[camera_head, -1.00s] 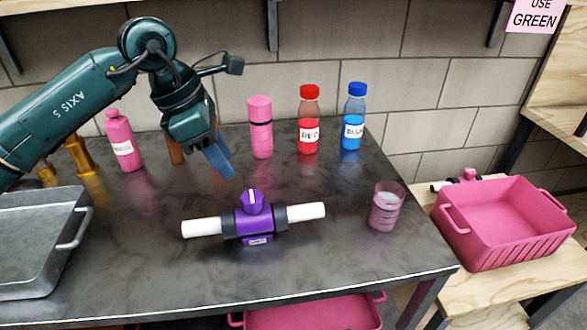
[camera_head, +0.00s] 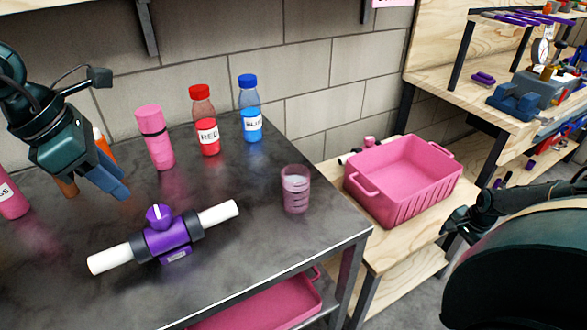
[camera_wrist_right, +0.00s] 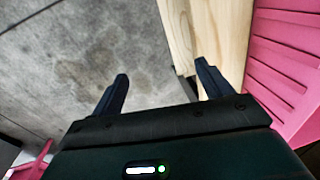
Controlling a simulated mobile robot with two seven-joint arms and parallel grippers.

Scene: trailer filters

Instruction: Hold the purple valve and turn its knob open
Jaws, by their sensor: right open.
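The purple valve (camera_head: 166,237) lies on the dark table with a white pipe on each side. Its purple knob (camera_head: 157,215) is on top, with a white mark. My left gripper (camera_head: 116,186) hangs above and behind the valve, a little to its left, apart from it. Its blue fingers overlap in the view, so its opening is unclear. My right gripper is at the right of the head view, beside the pink bin and away from the valve. In the right wrist view my right gripper (camera_wrist_right: 161,76) is open, with nothing between its fingers.
A pink bottle (camera_head: 155,138), a red bottle (camera_head: 206,120) and a blue bottle (camera_head: 250,108) stand behind the valve. A pink-tinted beaker (camera_head: 295,190) stands to its right. A pink bin (camera_head: 362,187) sits on a wooden bench. The table in front of the valve is clear.

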